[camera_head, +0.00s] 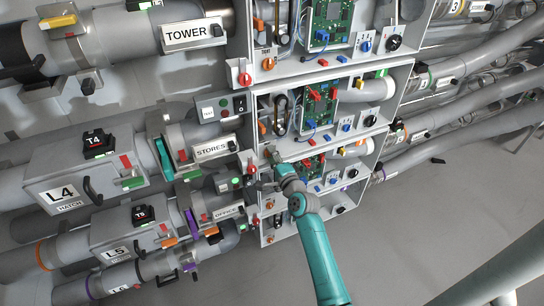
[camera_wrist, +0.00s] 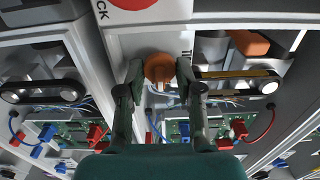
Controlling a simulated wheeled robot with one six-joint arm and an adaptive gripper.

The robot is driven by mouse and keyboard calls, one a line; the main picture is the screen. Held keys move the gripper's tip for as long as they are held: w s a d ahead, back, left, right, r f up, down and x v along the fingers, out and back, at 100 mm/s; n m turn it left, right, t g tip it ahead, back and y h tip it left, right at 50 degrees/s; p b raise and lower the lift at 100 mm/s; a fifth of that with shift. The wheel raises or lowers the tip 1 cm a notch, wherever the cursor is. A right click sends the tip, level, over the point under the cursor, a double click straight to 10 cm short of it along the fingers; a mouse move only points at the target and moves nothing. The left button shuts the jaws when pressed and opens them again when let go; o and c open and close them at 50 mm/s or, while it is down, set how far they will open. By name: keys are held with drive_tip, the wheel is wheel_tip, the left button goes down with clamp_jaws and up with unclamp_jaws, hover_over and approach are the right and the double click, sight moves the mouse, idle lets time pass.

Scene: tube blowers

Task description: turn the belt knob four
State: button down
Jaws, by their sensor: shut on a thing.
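My gripper (camera_head: 268,161) reaches to the upper left corner of a lower cabinet in the head view. In the wrist view my gripper (camera_wrist: 160,78) has one finger on each side of an orange knob (camera_wrist: 158,66) and is shut on it. The knob sits on a light grey panel edge, beside partly hidden black lettering. I cannot read a number for this knob. In the head view my fingers and wrist largely hide it.
A belt with round pulleys (camera_wrist: 240,86) lies right of the knob, and another belt (camera_wrist: 42,92) lies left. Green circuit boards and wires are below. A red disc (camera_wrist: 135,2) is above. Open cabinets, including the middle one (camera_head: 322,103), stack above my gripper.

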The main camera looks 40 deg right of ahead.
drive_tip(key=shift+f, duration=0.1)
drive_tip(key=c, duration=1.1)
unclamp_jaws()
drive_tip(key=shift+o, duration=0.2)
drive_tip(key=v, duration=1.2)
drive_tip(key=s+a+f+n+g+y, duration=0.1)
drive_tip(key=s+a+f+n, duration=0.25)
drive_tip(key=s+a, duration=0.55)
drive_tip(key=s+a+f+n+g, duration=0.1)
drive_tip(key=s+a+f+n, duration=0.2)
drive_tip(key=s+a+n, duration=0.5)
drive_tip(key=s+a+r+n+y, duration=0.2)
drive_tip(key=s+a+r+n, duration=0.1)
drive_tip(key=s, duration=0.7)
drive_tip(key=s+a+r+n+y, duration=0.2)
drive_tip(key=s+r+n, duration=0.3)
drive_tip(key=s, duration=0.6)
drive_tip(key=shift+s+a+n+g, duration=0.3)
drive_tip(key=shift+a+n, duration=0.45)
drive_tip(key=shift+n, duration=0.2)
